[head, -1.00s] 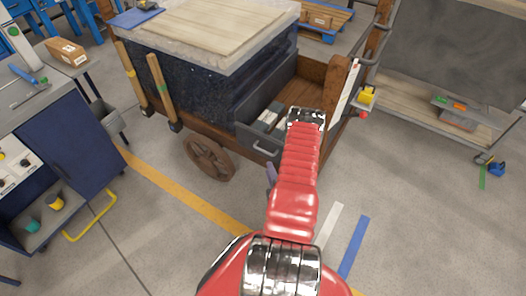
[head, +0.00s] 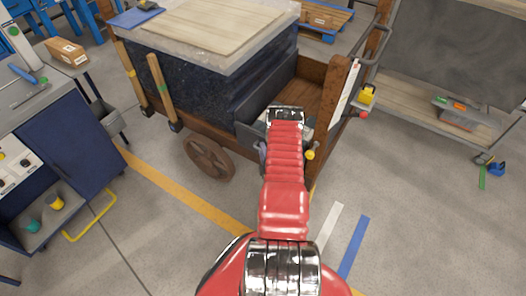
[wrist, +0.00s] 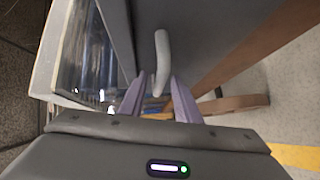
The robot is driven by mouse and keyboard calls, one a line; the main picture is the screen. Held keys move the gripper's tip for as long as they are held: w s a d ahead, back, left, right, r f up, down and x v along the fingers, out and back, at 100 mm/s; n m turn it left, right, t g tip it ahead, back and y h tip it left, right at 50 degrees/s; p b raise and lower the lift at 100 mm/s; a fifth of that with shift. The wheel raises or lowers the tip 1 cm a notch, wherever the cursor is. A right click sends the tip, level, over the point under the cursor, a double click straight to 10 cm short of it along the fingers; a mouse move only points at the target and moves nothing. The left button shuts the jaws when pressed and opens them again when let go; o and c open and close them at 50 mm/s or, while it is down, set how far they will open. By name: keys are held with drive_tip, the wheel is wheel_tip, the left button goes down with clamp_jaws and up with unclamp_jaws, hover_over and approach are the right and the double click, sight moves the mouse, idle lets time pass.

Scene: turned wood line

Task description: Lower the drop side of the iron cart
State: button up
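The cart (head: 186,121) has a brown wooden frame, spoked wheels and a large dark blue load with a pale wooden top. A dark grey panel (head: 246,131) sits at its near side, mostly hidden behind my arm in the head view. In the wrist view the grey panel (wrist: 205,35) fills the upper middle and carries a light grey bar handle (wrist: 162,58). My gripper (wrist: 158,78) is open, with its two purple fingers on either side of the handle's lower end. A visible gap separates the fingers. I cannot tell whether they touch the handle.
A yellow knob (head: 310,155) shows just right of my arm. A wooden post (head: 162,90) stands at the cart's near side. A blue cabinet (head: 70,140) is at left and a shelf trolley (head: 430,85) at right. The floor in front is clear, with coloured tape.

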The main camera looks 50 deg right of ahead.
drive_tip(key=shift+w+d, duration=0.1)
clamp_jaws()
idle(0.4)
idle(0.3)
